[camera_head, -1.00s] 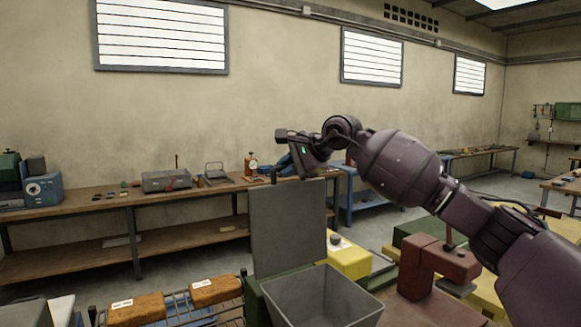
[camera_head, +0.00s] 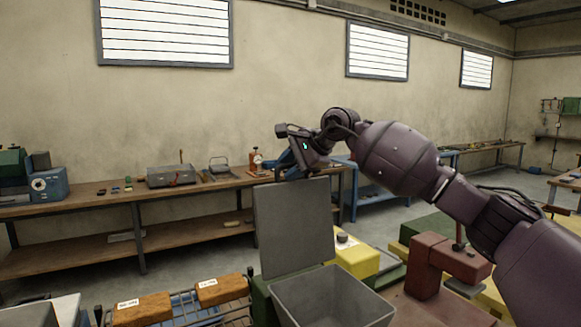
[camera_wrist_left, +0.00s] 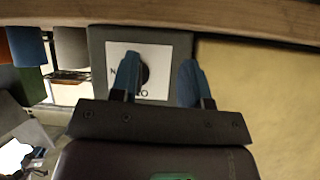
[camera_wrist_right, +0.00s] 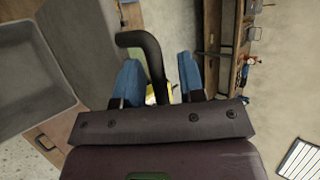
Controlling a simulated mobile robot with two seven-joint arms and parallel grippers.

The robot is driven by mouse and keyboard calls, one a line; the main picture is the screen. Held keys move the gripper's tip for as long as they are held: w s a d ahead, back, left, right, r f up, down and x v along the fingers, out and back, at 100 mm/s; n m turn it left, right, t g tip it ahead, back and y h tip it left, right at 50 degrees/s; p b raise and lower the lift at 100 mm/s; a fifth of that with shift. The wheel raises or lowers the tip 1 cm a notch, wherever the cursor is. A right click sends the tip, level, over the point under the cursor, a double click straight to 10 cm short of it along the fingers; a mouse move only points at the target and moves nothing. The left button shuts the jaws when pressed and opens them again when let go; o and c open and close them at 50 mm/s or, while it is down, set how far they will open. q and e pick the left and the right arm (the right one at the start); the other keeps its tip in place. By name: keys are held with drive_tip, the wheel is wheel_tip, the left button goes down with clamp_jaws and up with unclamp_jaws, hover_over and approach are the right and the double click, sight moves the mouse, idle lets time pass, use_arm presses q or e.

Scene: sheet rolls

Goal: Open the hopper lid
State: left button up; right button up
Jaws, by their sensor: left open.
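The hopper's grey lid (camera_head: 293,228) stands upright, open, behind the grey open-topped hopper bin (camera_head: 330,298). In the right wrist view the lid (camera_wrist_right: 88,45) and the bin (camera_wrist_right: 32,80) lie at the left. A dark bent handle (camera_wrist_right: 150,55) by the lid passes between my right gripper's blue fingers (camera_wrist_right: 160,80), with gaps on both sides. In the head view my right gripper (camera_head: 284,172) is just above the lid's top edge. My left gripper (camera_wrist_left: 158,82) is open and empty in the left wrist view, in front of a white label with a dark knob (camera_wrist_left: 140,75).
Orange-brown blocks with white labels (camera_head: 142,308) lie on a rack left of the hopper. A yellow block (camera_head: 357,258) and a dark red fixture (camera_head: 445,268) stand to its right. A long workbench (camera_head: 130,195) runs along the back wall.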

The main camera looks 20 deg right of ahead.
drive_tip(key=b+v, duration=0.2)
drive_tip(key=v, duration=0.8)
drive_tip(key=shift+s+d+r, duration=0.2)
drive_tip(key=shift+s, duration=0.1)
idle(0.4)
